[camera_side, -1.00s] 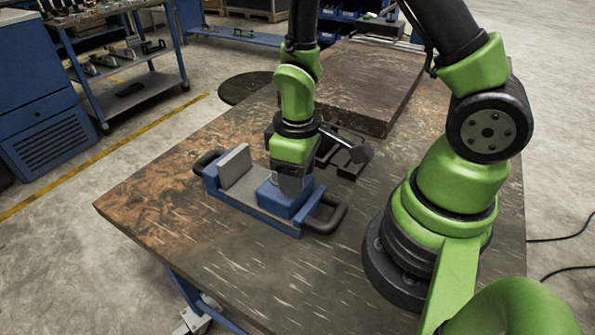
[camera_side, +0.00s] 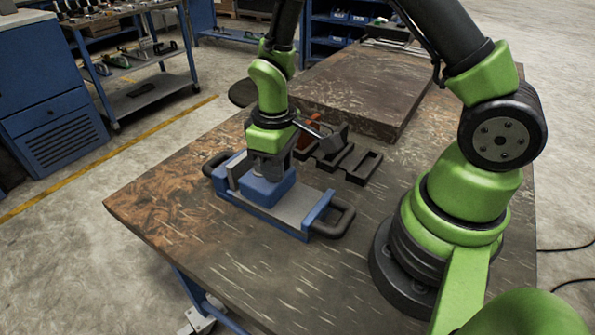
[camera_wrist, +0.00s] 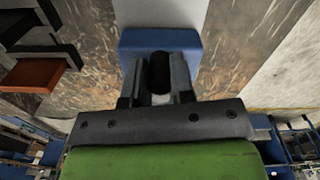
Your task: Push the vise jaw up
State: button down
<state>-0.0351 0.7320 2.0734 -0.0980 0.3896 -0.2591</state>
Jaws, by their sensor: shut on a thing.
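The vise lies on the workbench, with a grey bed (camera_side: 302,208), blue ends and a black handle at each end. Its blue vise jaw (camera_side: 264,190) sits at the left part of the bed, close beside the upright grey plate (camera_side: 238,168). I cannot tell whether jaw and plate touch. My gripper (camera_side: 271,167) points down over the jaw and is shut on it. In the wrist view the blue jaw (camera_wrist: 160,38) lies at my fingertips, with a dark rounded shape between the fingers. The gripper hides part of the jaw's top.
A black slotted holder (camera_side: 352,162) lies behind the vise, with a red block (camera_side: 312,130) near it; the block also shows in the wrist view (camera_wrist: 32,76). A thick slab (camera_side: 350,95) lies at the back. The bench front (camera_side: 210,260) is clear.

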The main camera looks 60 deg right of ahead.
jog(key=shift+w, duration=0.95)
jog(key=c, duration=1)
grip_release()
jog(key=shift+r, duration=0.1)
notch_tip(320, 180, up, 10)
jog(key=shift+f, duration=0.1)
